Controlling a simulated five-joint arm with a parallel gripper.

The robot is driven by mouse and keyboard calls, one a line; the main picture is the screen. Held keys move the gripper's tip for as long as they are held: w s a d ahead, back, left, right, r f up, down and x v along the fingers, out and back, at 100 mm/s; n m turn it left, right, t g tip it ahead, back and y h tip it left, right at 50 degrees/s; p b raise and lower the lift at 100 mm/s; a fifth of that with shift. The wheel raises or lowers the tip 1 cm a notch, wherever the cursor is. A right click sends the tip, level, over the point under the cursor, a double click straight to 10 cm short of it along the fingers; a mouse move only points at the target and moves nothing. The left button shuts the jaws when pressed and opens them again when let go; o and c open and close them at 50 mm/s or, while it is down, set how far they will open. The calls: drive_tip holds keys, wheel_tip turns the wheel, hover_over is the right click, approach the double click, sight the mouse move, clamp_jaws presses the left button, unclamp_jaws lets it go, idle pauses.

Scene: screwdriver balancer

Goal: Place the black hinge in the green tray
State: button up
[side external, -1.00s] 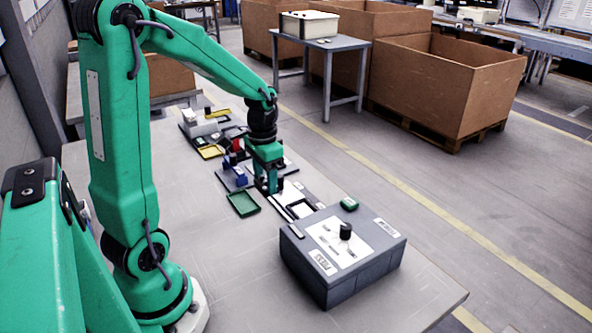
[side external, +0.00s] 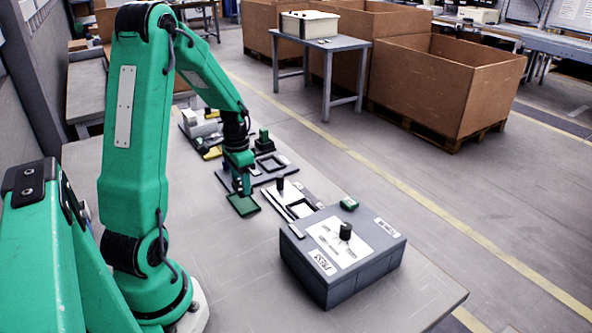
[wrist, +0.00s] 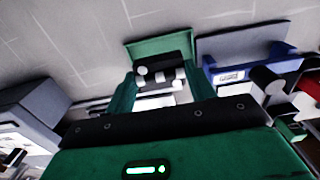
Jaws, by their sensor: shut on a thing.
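The green tray (side external: 243,209) lies on the table in the side view, just under my gripper (side external: 241,190). In the wrist view the tray (wrist: 146,50) shows behind the fingers. My gripper (wrist: 160,92) is shut on the black hinge (wrist: 177,68), which shows as a dark piece with pale round spots between the green fingers. It overlaps the tray in the wrist view. In the side view the hinge is mostly hidden by the fingers, and I cannot tell whether it touches the tray.
A grey box with a black dial (side external: 345,231) stands on the right of the tray. A pale plate with a black post (side external: 281,185) and a dark square frame (side external: 271,163) lie close by. A blue holder (wrist: 252,68) is beside the tray. The table in front is clear.

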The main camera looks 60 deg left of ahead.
sight(240, 183)
drive_tip(key=shift+a+f, duration=0.1)
drive_tip(key=shift+f, duration=0.05)
drive_tip(key=shift+f, duration=1.95)
drive_tip(key=shift+f, duration=0.1)
drive_tip(key=o, duration=1)
wheel_tip(240, 183, up, 12)
drive_tip(key=shift+r, duration=0.15)
